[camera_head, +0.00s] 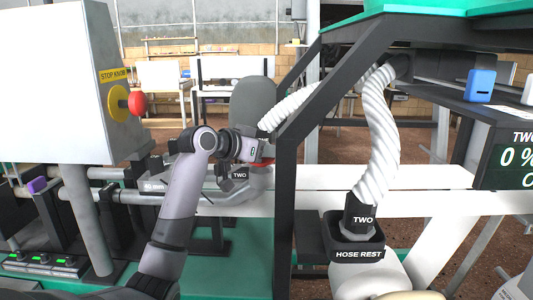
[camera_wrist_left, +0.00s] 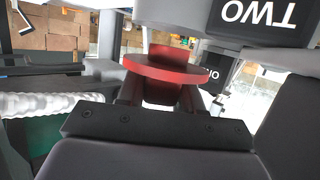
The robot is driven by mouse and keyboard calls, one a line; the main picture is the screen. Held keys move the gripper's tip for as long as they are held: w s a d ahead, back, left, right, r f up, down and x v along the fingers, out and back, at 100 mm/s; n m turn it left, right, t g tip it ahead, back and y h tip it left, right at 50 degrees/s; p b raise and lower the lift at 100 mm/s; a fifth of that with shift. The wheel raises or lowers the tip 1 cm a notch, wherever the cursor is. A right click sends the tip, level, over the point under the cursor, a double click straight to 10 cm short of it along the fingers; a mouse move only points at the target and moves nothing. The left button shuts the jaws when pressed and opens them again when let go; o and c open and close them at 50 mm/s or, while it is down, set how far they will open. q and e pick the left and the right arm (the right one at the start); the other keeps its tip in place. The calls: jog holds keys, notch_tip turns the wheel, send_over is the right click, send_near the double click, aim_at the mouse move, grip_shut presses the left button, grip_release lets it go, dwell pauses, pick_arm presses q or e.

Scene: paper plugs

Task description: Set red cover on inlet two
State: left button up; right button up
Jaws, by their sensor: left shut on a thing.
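My left gripper (camera_head: 258,160) reaches in from the left, beside the small TWO label (camera_head: 240,174). In the left wrist view it is shut on the red cover (camera_wrist_left: 165,72), a round disc with a block-like grip between the fingers. Only a sliver of red shows in the head view. In the left wrist view a grey rounded body and the black TWO label (camera_wrist_left: 255,20) lie right behind the cover. The inlet's opening is hidden, and I cannot tell whether the cover touches it.
A white corrugated hose (camera_head: 378,135) with a black TWO end sits in the black hose rest (camera_head: 355,252). A dark frame post (camera_head: 285,210) stands just right of my left gripper. A white cabinet with a red stop knob (camera_head: 137,104) is at left.

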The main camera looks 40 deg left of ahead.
pick_arm(q)
jog(key=shift+f, duration=0.35)
jog(key=shift+f, duration=0.7)
jog(key=o, duration=1)
jog(key=shift+d+f, duration=0.15)
jog(key=shift+f, duration=0.05)
jog(key=shift+r, duration=0.15)
jog(key=v, duration=0.6)
jog(key=r+b+v, duration=0.1)
jog(key=v, duration=0.5)
jog(key=shift+r, duration=0.2)
